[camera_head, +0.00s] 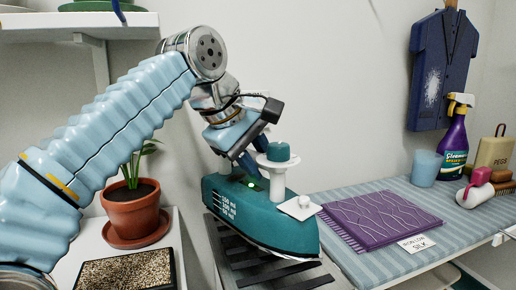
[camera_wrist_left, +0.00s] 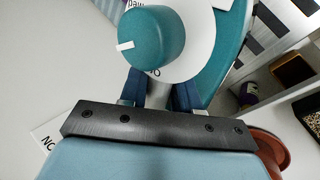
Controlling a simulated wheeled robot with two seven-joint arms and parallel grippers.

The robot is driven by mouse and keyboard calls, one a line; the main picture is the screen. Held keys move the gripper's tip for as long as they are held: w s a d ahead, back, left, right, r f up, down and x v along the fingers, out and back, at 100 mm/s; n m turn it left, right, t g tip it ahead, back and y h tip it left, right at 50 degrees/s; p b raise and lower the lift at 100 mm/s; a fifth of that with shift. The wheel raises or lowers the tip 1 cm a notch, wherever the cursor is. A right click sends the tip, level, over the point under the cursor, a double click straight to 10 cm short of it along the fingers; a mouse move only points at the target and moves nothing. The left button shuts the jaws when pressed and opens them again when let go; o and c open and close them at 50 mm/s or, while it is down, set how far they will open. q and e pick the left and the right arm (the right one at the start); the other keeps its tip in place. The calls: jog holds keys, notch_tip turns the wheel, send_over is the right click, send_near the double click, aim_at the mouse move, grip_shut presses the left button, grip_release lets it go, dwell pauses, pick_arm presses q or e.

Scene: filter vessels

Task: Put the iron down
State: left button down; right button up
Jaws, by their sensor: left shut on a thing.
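The teal iron (camera_head: 262,218) is in the middle of the head view, level, its pointed nose toward the lower right. It has a dial on a white disc, a white cap and millilitre marks on its side. My left gripper (camera_head: 248,162) is shut on the iron from above, behind the dial. In the left wrist view the dial (camera_wrist_left: 150,38) partly hides the blue fingers. A dark slatted rest (camera_head: 262,268) lies under the iron; I cannot tell whether they touch. My right gripper is not in view.
A striped ironing board (camera_head: 370,195) on the right bears a folded purple cloth (camera_head: 375,218), a label card (camera_head: 416,244), a blue cup (camera_head: 425,167) and a spray bottle (camera_head: 455,150). A potted plant (camera_head: 132,210) and a tray of grains (camera_head: 125,272) stand left.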

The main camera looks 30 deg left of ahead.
aim_at(263, 185)
pick_arm(q)
jog(key=shift+w+a+f, duration=0.2)
jog(key=shift+w+f, duration=0.05)
jog(key=shift+f, duration=0.1)
jog(key=shift+w+f, duration=0.15)
jog(key=shift+f, duration=1.45)
jog(key=c, duration=0.8)
grip_release()
jog(key=shift+f, duration=0.1)
jog(key=v, duration=0.7)
jog(key=shift+s+r, duration=0.25)
